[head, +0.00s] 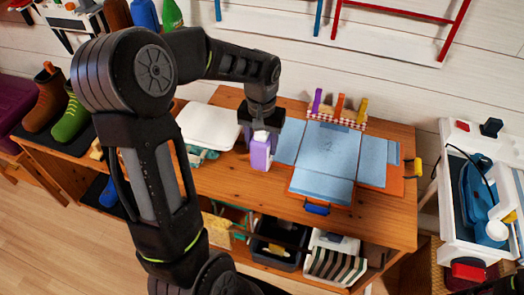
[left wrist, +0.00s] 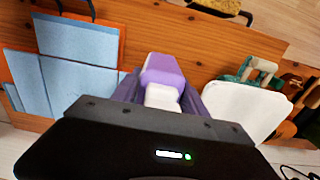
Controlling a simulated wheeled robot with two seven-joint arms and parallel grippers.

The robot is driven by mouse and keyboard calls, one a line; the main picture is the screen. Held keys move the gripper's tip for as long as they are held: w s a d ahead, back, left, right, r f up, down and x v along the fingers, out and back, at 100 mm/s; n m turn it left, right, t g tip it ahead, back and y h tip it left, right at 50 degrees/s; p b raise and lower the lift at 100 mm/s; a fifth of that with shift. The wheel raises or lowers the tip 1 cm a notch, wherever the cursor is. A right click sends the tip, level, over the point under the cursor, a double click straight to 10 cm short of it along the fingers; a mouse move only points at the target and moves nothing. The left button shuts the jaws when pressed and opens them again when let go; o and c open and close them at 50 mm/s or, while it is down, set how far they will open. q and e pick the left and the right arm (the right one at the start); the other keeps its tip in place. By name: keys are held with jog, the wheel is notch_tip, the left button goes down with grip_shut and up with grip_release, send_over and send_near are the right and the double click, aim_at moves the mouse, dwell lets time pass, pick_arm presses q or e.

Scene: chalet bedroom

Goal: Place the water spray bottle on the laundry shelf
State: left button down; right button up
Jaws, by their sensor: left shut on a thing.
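My left gripper (head: 258,125) reaches down over the wooden shelf unit (head: 235,183) and is shut on a small purple and white bottle (head: 261,154), which appears to be the water spray bottle. The bottle also shows in the left wrist view (left wrist: 163,75), between the fingers of the gripper (left wrist: 160,95). It is over the unit's top, between a white folded item (head: 209,126) on the left and blue folding panels (head: 329,155) on the right. I cannot tell whether its base touches the wood. My right gripper is not in view.
A white cart (head: 452,225) stands at right. Bare wood lies in front of the bottle.

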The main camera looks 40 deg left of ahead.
aim_at(262, 153)
pick_arm(q)
jog(key=shift+f, duration=1.85)
jog(key=shift+f, duration=0.25)
jog(key=c, duration=0.6)
grip_release()
jog(key=shift+r, duration=0.1)
jog(key=shift+r, duration=0.15)
notch_tip(262, 153, up, 12)
jog(key=shift+r+b, duration=0.1)
jog(key=shift+b, duration=0.2)
jog(key=shift+o, duration=0.4)
